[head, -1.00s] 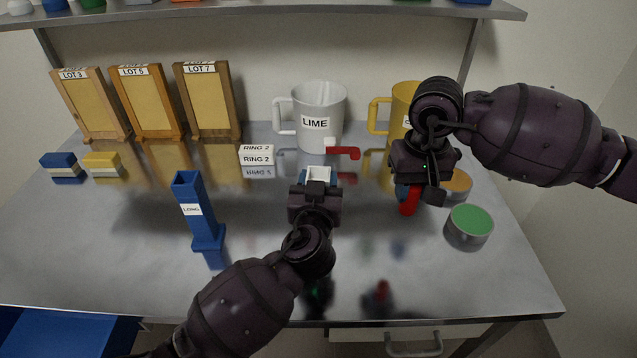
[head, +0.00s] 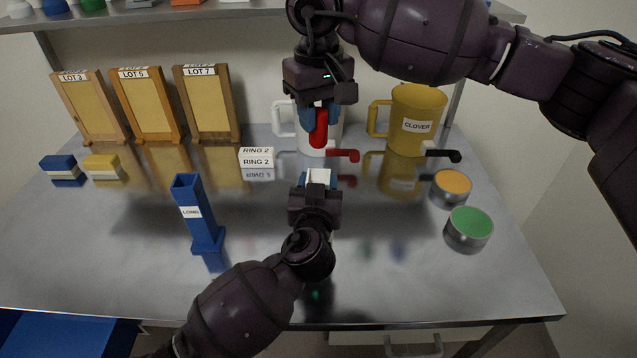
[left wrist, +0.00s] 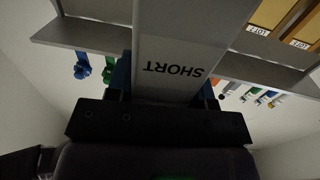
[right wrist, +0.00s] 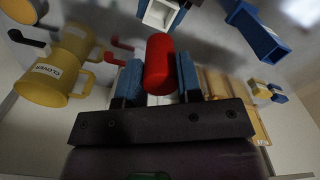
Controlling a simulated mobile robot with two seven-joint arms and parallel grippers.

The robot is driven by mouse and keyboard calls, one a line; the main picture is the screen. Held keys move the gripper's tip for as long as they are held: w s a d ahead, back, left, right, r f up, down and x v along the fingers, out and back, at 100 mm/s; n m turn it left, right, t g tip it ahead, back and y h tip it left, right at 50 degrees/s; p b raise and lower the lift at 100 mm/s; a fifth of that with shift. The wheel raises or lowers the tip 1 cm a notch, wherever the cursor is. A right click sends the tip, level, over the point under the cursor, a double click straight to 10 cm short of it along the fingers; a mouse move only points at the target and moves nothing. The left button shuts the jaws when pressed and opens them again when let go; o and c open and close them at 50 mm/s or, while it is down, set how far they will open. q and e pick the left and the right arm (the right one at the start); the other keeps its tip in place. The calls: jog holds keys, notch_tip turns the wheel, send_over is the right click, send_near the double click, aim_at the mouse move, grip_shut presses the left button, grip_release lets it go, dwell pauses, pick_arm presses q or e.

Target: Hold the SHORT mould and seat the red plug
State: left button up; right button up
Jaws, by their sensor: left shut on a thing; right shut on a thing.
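The white SHORT mould (left wrist: 178,50) is held in my left gripper (left wrist: 165,95), which is shut on it. In the head view my left gripper (head: 316,185) stands at the middle of the table, with the mould's open white top (head: 318,177) showing between its fingers. The red plug (right wrist: 159,65) is clamped between the blue finger pads of my right gripper (right wrist: 160,80). In the head view my right gripper (head: 320,112) hangs above and behind the mould, the red plug (head: 318,130) pointing down. Plug and mould are apart.
The blue LONG mould (head: 194,215) stands to the left. Behind are the white mug (head: 285,118), partly hidden by my right gripper, and the yellow CLOVER mug (head: 418,110). Orange (head: 452,186) and green (head: 469,227) topped tins stand right. RING 2 block (head: 257,157) lies left of the mugs.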

notch_tip(320, 180, down, 10)
jog(key=shift+r, duration=0.1)
dwell(0.4)
jog(key=shift+f, duration=0.2)
jog(key=o, duration=0.9)
notch_tip(320, 180, up, 12)
jog(key=shift+r, duration=0.15)
pick_arm(q)
jog(key=o, duration=1.2)
